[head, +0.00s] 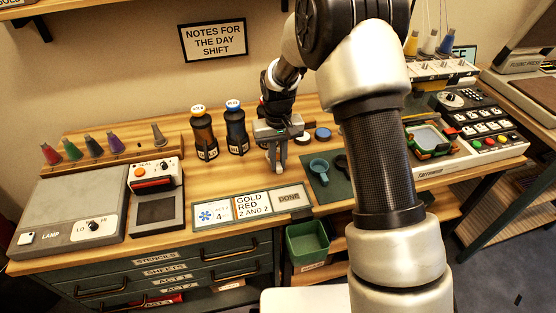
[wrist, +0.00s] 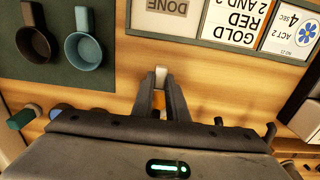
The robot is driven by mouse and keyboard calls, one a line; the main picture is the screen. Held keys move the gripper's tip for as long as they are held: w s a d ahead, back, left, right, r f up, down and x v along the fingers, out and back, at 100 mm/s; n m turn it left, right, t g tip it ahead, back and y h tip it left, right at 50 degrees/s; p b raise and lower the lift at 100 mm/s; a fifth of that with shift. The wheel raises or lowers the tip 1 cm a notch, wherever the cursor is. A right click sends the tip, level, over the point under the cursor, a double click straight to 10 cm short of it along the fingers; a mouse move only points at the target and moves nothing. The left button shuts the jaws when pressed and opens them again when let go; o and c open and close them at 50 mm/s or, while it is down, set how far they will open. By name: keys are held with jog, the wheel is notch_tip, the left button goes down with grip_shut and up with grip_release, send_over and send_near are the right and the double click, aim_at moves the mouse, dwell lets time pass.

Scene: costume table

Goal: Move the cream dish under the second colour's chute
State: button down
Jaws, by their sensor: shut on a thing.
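My gripper (head: 277,168) points down over the wooden bench, behind the card tray. In the wrist view its fingers (wrist: 160,88) are closed around a small pale piece (wrist: 161,75) at their tips. I cannot tell whether this piece is part of the cream dish; no whole cream dish is clear in either view. A teal dish with a handle (head: 319,169) lies on the dark green mat, and it also shows in the wrist view (wrist: 88,53). A dark brown handled dish (wrist: 36,44) lies beside it. I cannot make out which fitting is the chute.
Two capped bottles (head: 204,135) (head: 237,130) stand left of my gripper. A blue disc (head: 323,133) lies to its right. A button panel (head: 480,130) stands far right. A green bin (head: 307,242) sits below the front edge.

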jog(key=shift+f+b, duration=0.4)
jog(key=shift+f, duration=0.25)
dwell(1.0)
jog(key=c, duration=1.7)
grip_release()
jog(key=shift+o, duration=0.2)
jog(key=shift+r, duration=0.1)
jog(key=shift+r+p, duration=1.45)
jog(key=shift+r, duration=0.75)
jog(key=s+d+r+p, duration=0.1)
jog(key=s+r, duration=0.2)
jog(key=s, duration=0.3)
